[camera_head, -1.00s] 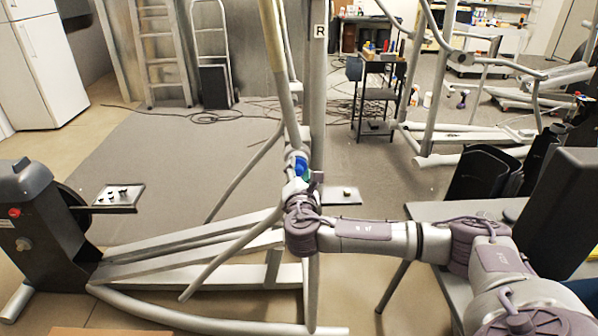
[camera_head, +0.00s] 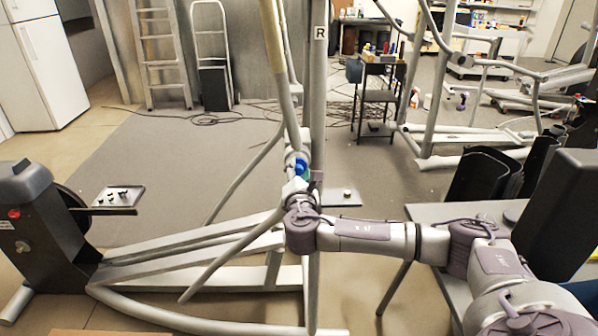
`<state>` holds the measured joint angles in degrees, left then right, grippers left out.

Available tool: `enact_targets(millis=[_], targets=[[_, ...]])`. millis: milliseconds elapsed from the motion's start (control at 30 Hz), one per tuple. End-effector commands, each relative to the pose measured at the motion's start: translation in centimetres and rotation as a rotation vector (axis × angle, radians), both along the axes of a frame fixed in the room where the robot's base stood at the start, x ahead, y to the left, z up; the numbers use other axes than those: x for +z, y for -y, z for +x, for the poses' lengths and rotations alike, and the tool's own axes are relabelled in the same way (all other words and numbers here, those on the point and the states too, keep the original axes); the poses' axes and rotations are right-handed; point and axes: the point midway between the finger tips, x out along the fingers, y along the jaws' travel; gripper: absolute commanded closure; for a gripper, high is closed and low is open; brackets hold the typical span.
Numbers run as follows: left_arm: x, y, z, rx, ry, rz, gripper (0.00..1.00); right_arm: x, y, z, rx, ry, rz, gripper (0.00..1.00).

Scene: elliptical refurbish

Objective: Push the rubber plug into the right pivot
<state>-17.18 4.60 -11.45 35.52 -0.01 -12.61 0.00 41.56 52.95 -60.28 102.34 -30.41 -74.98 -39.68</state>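The right pivot (camera_head: 292,152) is at the joint on the elliptical's upright post (camera_head: 318,110), which carries an "R" label near its top. My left gripper is not in view.
The elliptical's grey frame (camera_head: 190,255) spreads across the left foreground. A small tray with dark parts (camera_head: 119,196) lies at left, and another small tray (camera_head: 341,197) is just right of the post. A grey table (camera_head: 465,209) stands at right.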

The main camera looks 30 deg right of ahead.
Motion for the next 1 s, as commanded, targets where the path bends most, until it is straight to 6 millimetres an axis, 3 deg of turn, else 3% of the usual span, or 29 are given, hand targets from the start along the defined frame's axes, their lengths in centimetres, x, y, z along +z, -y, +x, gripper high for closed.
enact_targets(millis=[33,167,567,1000], targets=[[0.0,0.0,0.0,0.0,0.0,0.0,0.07,0.1,0.0,0.0,0.0,0.001,-0.001,0.45],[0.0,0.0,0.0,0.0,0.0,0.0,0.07,0.1,0.0,0.0,-0.001,0.001,0.0,0.24],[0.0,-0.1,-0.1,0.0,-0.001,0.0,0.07,0.0,-0.3,-0.5,0.0,-0.001,-0.001,0.24],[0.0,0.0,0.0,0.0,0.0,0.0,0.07,-0.1,-4.8,-7.7,0.002,-0.001,0.002,0.24]])
